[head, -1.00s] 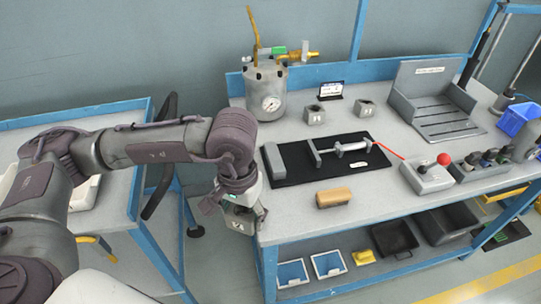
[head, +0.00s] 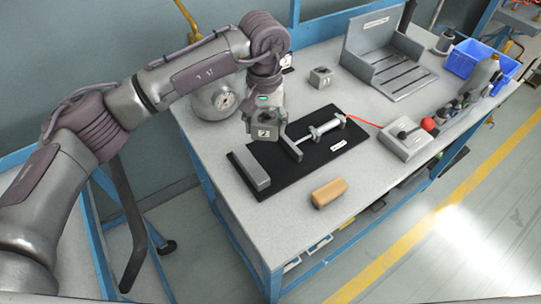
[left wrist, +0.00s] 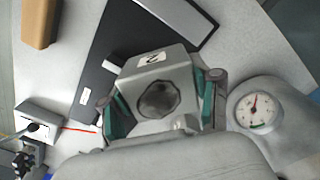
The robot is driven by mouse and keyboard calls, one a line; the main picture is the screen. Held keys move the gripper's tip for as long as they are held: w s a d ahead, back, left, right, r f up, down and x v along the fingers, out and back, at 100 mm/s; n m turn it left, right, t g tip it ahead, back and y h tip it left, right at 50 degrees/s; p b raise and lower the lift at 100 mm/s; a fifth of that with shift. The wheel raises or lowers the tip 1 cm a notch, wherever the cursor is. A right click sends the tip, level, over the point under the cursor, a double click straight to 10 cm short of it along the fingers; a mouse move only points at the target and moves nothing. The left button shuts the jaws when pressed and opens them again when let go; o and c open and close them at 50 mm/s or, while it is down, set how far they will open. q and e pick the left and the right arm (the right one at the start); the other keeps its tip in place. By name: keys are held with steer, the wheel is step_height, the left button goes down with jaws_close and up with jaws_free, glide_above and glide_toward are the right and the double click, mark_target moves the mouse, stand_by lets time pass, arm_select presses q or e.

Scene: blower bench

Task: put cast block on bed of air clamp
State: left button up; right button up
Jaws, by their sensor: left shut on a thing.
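My left gripper (head: 264,115) is shut on a grey cast block (head: 264,132) marked 2, with a dark round recess in its face. In the left wrist view the green finger pads press on both sides of this cast block (left wrist: 160,72). In the head view the block appears over the far side of the air clamp's black bed (head: 280,165), between the grey fixed jaw (head: 249,170) and the sliding jaw plate (head: 290,143). It looks held above the bed; the exact gap cannot be told. The clamp's cylinder (head: 323,130) lies to the right.
Another grey block (head: 321,77) stands behind the clamp. A tank with a gauge (head: 215,101) is close beside my left gripper. A tan block (head: 328,193) lies in front. The lever box (head: 405,140) and slotted angle plate (head: 385,60) stand right.

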arm_select(q)
steer(key=w+d+r+m, duration=0.1)
steer(key=d+r, duration=0.2)
steer(key=d, duration=1)
steer(key=p, duration=0.3)
glide_above(273, 159)
step_height(273, 159, down, 7)
steer(key=shift+s+r, duration=0.1)
steer(key=shift+r, duration=0.1)
step_height(273, 159, down, 4)
steer(key=shift+p, duration=0.7)
steer(key=shift+f, duration=0.1)
arm_select(e)
steer(key=r, duration=0.1)
steer(key=s+r, duration=0.1)
steer(key=r, duration=0.2)
steer(key=shift+s+d+r, duration=0.1)
steer(key=shift+s, duration=0.15)
arm_select(q)
steer(key=shift+f, duration=0.1)
steer(key=shift+f+b, duration=0.1)
steer(key=shift+b, duration=0.25)
steer(key=o, duration=1.2)
steer(key=shift+c, duration=0.2)
arm_select(e)
steer(key=shift+d+f, duration=0.1)
steer(key=shift+f, duration=0.1)
